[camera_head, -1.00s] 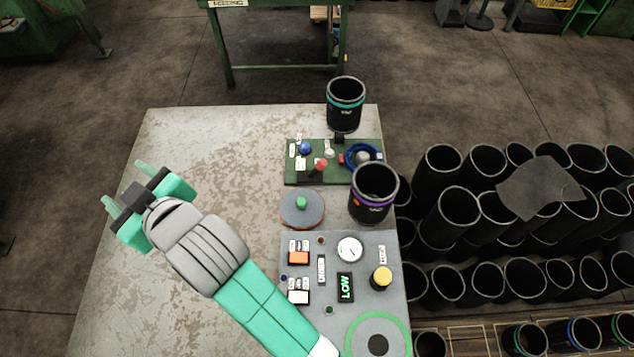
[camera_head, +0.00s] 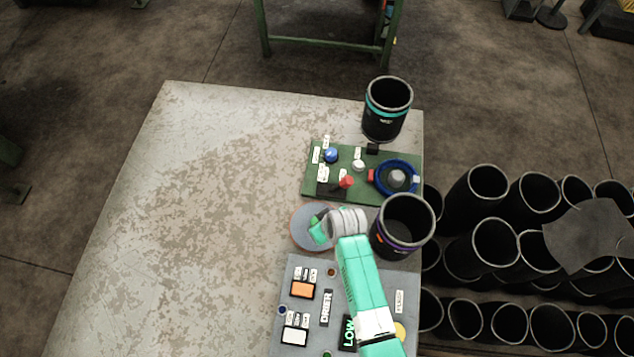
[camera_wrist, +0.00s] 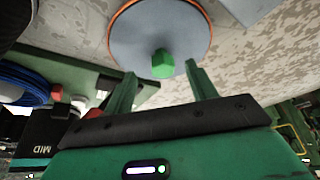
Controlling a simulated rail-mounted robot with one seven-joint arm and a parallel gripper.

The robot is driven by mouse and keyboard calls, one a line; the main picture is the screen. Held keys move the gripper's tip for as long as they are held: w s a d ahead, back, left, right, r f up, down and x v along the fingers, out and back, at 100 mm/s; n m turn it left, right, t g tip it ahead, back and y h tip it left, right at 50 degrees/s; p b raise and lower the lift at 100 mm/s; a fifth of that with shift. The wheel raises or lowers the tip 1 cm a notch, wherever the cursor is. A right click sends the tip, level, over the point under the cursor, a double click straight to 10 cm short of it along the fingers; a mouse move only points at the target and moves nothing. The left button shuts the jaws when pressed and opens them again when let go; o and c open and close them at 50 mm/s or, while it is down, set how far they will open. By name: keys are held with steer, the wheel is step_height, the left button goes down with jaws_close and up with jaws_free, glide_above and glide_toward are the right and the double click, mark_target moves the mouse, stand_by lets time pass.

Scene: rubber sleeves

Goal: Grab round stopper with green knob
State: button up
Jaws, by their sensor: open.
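The round stopper (camera_head: 301,237) is a flat grey disc with a thin orange rim, lying on the table between the green panel and the grey panel. In the head view my gripper (camera_head: 316,227) is over it and hides part of the disc and most of the knob. In the wrist view the stopper (camera_wrist: 185,30) is at the top, with its green knob (camera_wrist: 163,64) pointing toward me. The two green fingers of my gripper (camera_wrist: 160,82) are apart, one on each side of the knob's line. The knob appears at or just beyond the fingertips; I cannot tell whether they touch.
A black sleeve with a purple band (camera_head: 403,228) stands close right of my gripper. A teal-banded sleeve (camera_head: 387,110) stands behind the green panel (camera_head: 330,190). The grey control panel (camera_head: 290,320) is in front. The table's left side (camera_head: 200,210) is clear.

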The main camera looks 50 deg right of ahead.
mark_target(316, 221)
steer(key=w+f, duration=0.2)
steer(key=f, duration=0.1)
steer(key=w+f+b, duration=0.1)
steer(key=shift+d+f, duration=0.15)
steer(key=shift+d, duration=0.1)
steer(key=c, duration=1.2)
step_height(316, 221, up, 10)
steer(key=shift+r+p, duration=0.1)
steer(key=shift+p, duration=0.7)
